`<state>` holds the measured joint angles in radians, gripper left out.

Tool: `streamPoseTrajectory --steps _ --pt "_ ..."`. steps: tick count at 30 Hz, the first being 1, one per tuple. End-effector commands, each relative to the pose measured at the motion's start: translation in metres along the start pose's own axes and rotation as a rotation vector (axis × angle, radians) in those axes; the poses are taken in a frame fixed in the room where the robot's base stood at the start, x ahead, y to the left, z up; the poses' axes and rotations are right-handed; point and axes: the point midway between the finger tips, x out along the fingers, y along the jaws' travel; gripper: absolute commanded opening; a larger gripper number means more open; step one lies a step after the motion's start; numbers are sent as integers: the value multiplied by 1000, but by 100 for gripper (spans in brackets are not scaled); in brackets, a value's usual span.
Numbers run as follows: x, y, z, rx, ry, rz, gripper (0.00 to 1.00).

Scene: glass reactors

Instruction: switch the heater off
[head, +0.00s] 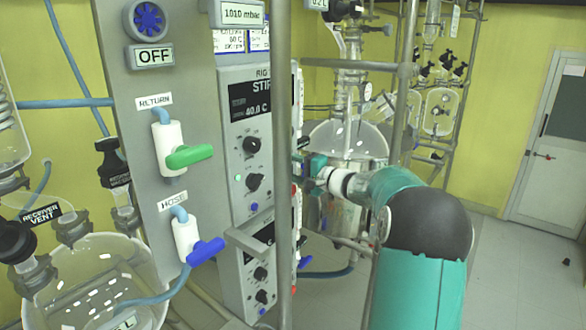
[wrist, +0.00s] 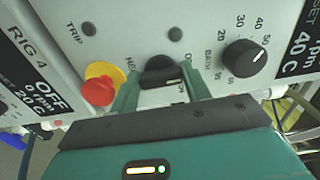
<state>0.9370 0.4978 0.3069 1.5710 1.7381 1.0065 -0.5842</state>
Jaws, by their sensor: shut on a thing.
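The heater switch is a black rotary knob (wrist: 160,72) on a light grey panel in the wrist view. A pale pointer line shows on its lower right part. Lettering beginning "HE" is on its left, partly covered by a finger, and small lettering sits to its right. My gripper (wrist: 161,84) has one teal finger on each side of the knob and is shut on it. In the head view my gripper (head: 303,168) reaches behind an upright grey pole, and the knob is hidden there.
A red stop button (wrist: 97,91) on a yellow base sits close left of my fingers. A bath dial (wrist: 243,58) is to the right. The grey pole (head: 282,120) stands in front of my gripper. A glass reactor vessel (head: 345,140) is behind my arm.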

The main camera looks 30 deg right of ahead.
Motion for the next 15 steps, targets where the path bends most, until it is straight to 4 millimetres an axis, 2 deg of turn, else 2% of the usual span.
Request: streamPoseTrajectory --steps 1,2,5,15 --pt "0 0 0 -2 1 0 24" --pt "0 0 0 -2 1 0 49" --pt "0 0 0 -2 1 0 69" --pt "-2 0 0 -1 1 0 69"
